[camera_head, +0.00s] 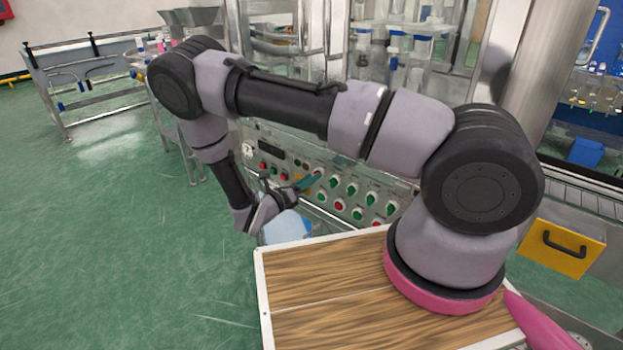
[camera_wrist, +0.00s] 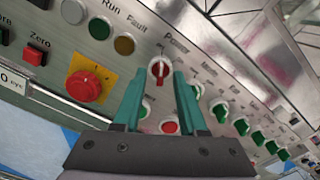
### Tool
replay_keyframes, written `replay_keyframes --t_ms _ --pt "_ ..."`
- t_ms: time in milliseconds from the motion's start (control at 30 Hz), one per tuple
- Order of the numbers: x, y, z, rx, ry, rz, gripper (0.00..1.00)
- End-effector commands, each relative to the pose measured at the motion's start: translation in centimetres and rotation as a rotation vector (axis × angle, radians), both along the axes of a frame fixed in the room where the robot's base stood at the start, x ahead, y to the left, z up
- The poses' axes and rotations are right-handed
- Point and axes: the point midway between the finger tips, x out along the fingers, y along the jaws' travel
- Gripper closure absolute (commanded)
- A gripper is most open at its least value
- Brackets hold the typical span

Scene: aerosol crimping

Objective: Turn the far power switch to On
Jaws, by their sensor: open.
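In the wrist view, a switch with a red handle on a round white base (camera_wrist: 158,68) sits under the label "Power" on the metal panel. Its handle stands roughly upright in the picture; its On and Off marks are too small to read. My gripper (camera_wrist: 159,76) is open, with its two teal fingers on either side of the switch in this view. I cannot tell whether they touch it. In the head view, my gripper (camera_head: 312,180) points at the control panel (camera_head: 282,140), and the switch is hard to make out there.
A red emergency button (camera_wrist: 86,86) on a yellow plate is left of my fingers. Green (camera_wrist: 220,110) and red knobs (camera_wrist: 169,127) crowd the right and below. A wood-topped surface (camera_head: 320,285) lies beneath my arm. The green floor (camera_head: 130,240) at left is open.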

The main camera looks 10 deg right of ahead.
Motion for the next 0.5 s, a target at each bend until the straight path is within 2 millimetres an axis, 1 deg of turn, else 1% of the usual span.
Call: replay_keyframes --t_ms 100,400,433,467,500 --pt "0.47 -0.74 -0.01 0.000 0.000 -0.001 0.59" --pt "0.66 -0.93 -0.01 0.001 0.001 0.000 0.59" --pt "0.65 -0.92 -0.01 0.001 0.001 0.000 0.63" --pt "0.64 -0.93 -0.01 0.001 0.001 0.000 0.74" --pt "0.65 -0.93 0.00 0.001 0.000 0.000 0.89"
